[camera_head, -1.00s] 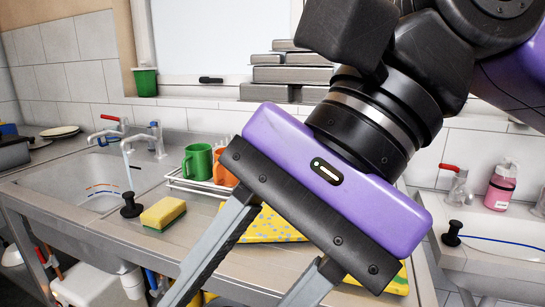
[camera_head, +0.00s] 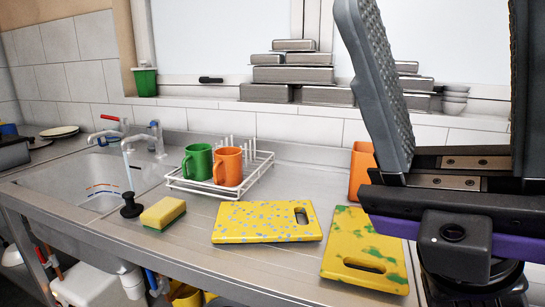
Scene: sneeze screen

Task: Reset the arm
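My gripper (camera_head: 445,70) is at the right of the head view, raised in front of the counter with its fingers pointing up. Its two grey fingers are wide apart with nothing between them, so it is open and empty. The right finger is partly cut off by the picture edge. Its purple and black body hides part of the counter and an orange container (camera_head: 361,170) behind it.
A yellow speckled cutting board (camera_head: 255,224) and a yellow-green one (camera_head: 350,240) lie on the counter. A green mug (camera_head: 197,162) and an orange mug (camera_head: 229,167) stand in a white rack. A sponge (camera_head: 163,213) lies beside the sink (camera_head: 75,180).

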